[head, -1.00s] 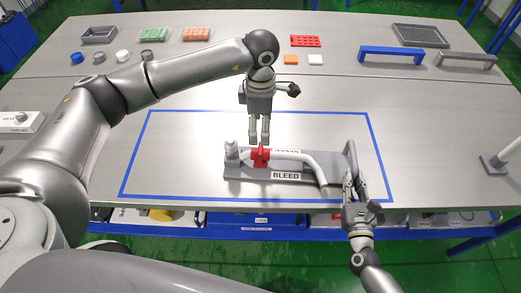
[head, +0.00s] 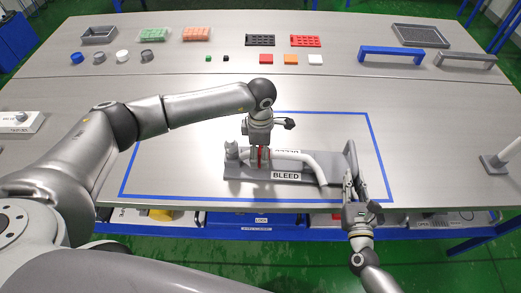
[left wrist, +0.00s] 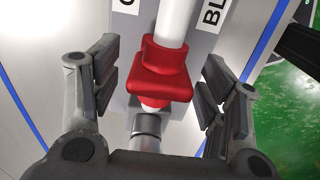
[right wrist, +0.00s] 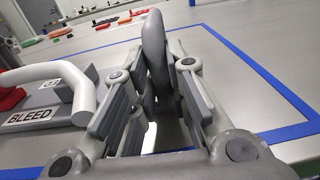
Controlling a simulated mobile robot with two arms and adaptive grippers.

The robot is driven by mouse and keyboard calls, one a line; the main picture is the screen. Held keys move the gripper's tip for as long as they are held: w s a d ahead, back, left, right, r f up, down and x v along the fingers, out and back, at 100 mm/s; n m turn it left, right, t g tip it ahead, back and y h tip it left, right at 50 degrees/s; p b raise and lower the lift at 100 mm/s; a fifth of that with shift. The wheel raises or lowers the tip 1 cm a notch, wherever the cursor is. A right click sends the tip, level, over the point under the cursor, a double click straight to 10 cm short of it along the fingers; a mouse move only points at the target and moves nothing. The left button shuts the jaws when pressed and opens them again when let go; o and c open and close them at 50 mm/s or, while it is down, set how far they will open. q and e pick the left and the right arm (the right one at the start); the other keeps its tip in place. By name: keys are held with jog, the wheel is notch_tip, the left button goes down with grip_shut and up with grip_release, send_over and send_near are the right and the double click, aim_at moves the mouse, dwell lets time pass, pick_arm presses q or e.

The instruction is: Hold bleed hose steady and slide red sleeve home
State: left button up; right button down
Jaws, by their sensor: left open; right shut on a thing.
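The red sleeve (left wrist: 160,75) sits around the white bleed hose (left wrist: 172,20), beside a grey fitting (left wrist: 147,130) at the hose's left end. My left gripper (head: 260,162) is open, with its fingers on either side of the sleeve and gaps showing in the left wrist view. The hose (head: 310,160) lies along a grey base (head: 238,171) labelled BLEED and bends down at its right end. My right gripper (head: 352,185) is shut on the grey upright handle (right wrist: 155,50) at the base's right end. In the head view my left gripper mostly hides the sleeve.
A blue outline (head: 377,150) surrounds the base on the metal table. Small caps, coloured trays and blocks stand along the back, with a blue bracket (head: 390,53) and a grey bracket (head: 465,58) at the back right. The table between them and the outline is mostly clear.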

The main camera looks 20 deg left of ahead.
aim_at(286, 153)
pick_arm(q)
jog(key=c, duration=1.5)
jog(key=shift+o, duration=0.2)
jog(key=d, duration=0.2)
jog(key=w+d, duration=0.1)
jog(key=d, duration=0.4)
jog(key=shift+w, duration=0.4)
jog(key=shift+d+r, duration=0.1)
jog(key=shift+d, duration=0.05)
pick_arm(e)
jog(key=shift+a, duration=0.15)
pick_arm(q)
jog(key=o, duration=1.3)
jog(key=shift+o, duration=0.8)
notch_tip(286, 153, up, 12)
pick_arm(e)
jog(key=shift+d, duration=0.2)
